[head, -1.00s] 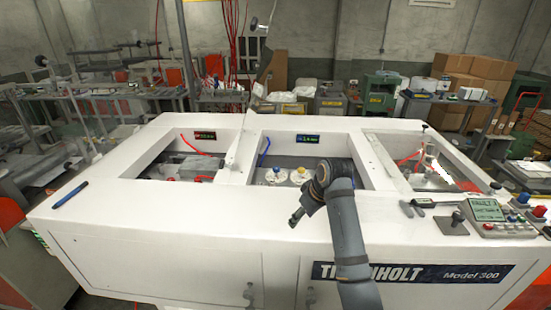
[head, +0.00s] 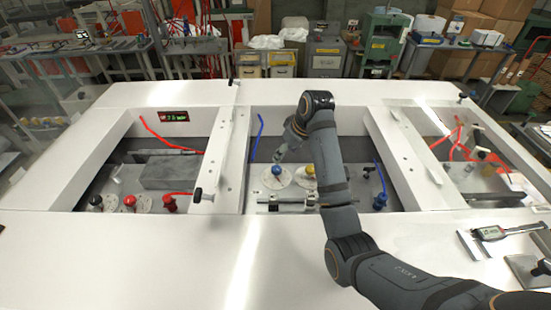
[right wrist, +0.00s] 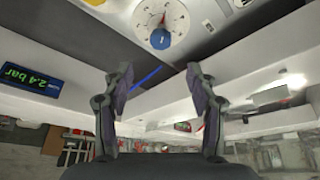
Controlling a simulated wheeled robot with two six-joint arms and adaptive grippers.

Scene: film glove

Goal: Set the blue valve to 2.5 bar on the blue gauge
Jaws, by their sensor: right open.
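The blue valve (head: 278,170) is a round blue knob on a white dial in the middle bay. In the right wrist view the blue valve (right wrist: 160,39) sits at the top centre, beyond the fingertips. My right gripper (head: 279,156) hangs just above and behind it in the head view. In the right wrist view my right gripper (right wrist: 161,75) has its fingers spread, with nothing between them. A dark digital gauge (right wrist: 30,78) at the left reads 2.4 bar. In the head view my arm hides this gauge. My left gripper is not in view.
A yellow knob (head: 308,171) stands right beside the blue one, partly behind my arm. White frame walls surround the bays.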

